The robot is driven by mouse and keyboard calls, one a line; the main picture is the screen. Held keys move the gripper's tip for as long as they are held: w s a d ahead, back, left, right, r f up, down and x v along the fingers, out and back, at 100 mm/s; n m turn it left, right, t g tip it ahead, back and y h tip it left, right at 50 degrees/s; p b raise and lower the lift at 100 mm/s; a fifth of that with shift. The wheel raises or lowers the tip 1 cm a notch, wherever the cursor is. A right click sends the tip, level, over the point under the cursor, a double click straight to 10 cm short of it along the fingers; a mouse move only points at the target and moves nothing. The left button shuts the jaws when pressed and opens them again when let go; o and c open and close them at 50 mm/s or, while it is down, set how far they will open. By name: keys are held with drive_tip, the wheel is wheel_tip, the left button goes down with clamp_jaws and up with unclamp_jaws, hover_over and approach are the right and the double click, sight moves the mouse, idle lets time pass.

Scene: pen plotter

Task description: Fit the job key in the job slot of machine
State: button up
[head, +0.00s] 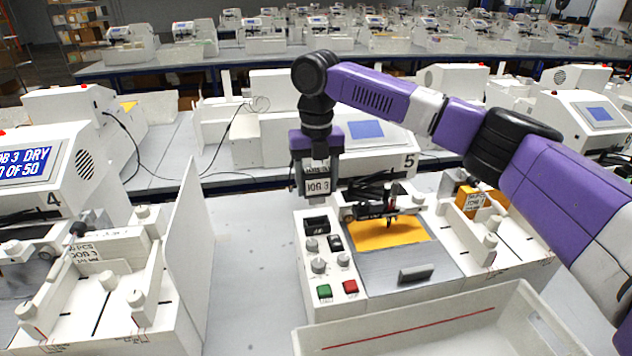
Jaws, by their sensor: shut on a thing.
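My gripper (317,170) points down above the left control panel of the machine numbered 5 (386,262). It is shut on the job key (318,186), a small pale tag printed "JOB 3". The key hangs upright in the picture, just above a black slotted block (316,224) at the top of the panel, which looks like the job slot. A small gap seems to show between key and block; exact alignment cannot be told. The lower edge of the key and the fingers are small in view.
Knobs, a green button (324,291) and a red button (350,286) sit on the panel below the slot. The pen carriage (388,208) stands over an orange sheet (388,234) to the right. A white bin (440,325) is in front. Machine 4 (50,180) stands left.

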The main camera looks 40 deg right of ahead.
sight(317, 203)
wheel_tip(317, 203, down, 3)
drive_tip(key=shift+r+b, duration=0.1)
drive_tip(key=shift+b, duration=1)
drive_tip(key=shift+f, duration=1.2)
drive_tip(key=shift+f, duration=1.6)
drive_tip(key=o, duration=1.4)
drive_tip(key=shift+r+b, duration=0.6)
drive_tip(key=shift+r, duration=3.35)
